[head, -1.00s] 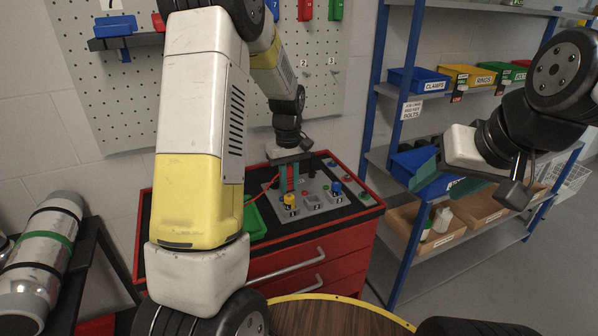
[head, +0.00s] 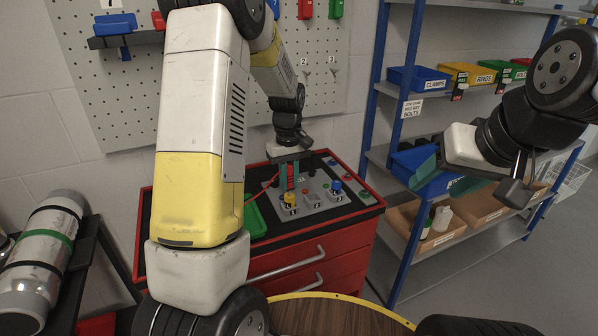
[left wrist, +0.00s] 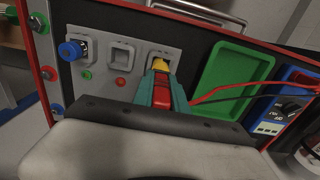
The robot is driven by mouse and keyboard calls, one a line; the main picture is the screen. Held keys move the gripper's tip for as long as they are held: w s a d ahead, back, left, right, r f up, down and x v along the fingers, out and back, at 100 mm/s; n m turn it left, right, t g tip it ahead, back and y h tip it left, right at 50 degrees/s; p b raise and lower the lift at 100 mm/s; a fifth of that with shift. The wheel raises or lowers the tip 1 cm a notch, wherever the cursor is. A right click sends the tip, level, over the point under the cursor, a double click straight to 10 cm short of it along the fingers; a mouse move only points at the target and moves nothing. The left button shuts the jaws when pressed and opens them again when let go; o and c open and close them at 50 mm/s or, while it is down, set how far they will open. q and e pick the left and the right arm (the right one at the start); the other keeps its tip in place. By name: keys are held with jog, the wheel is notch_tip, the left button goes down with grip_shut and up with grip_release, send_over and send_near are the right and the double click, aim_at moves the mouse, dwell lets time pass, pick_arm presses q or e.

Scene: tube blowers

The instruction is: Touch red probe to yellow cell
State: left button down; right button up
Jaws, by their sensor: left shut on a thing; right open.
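My left gripper (left wrist: 163,89) is shut on the red probe (left wrist: 162,95), which lies between its teal fingers. The probe also shows in the head view (head: 291,177). The yellow cell (left wrist: 159,64) sits in a square socket of the grey panel, just past the probe's tip. In the wrist view the tip overlaps the cell's edge; I cannot tell whether they touch. In the head view the cell (head: 289,198) is just below the gripper (head: 289,186). My right gripper (head: 466,183) is open and empty, far to the right in front of the shelves.
The grey panel (left wrist: 107,75) holds a blue cell (left wrist: 72,50) and an empty-looking middle socket (left wrist: 121,53). A red cabinet (head: 300,262) carries all this.

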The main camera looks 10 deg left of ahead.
aim_at(289, 165)
pick_arm(q)
jog(key=shift+s+f, duration=0.1)
jog(key=shift+f, duration=0.4)
dwell(1.8)
jog(key=shift+r, duration=0.1)
jog(key=shift+r, duration=2.45)
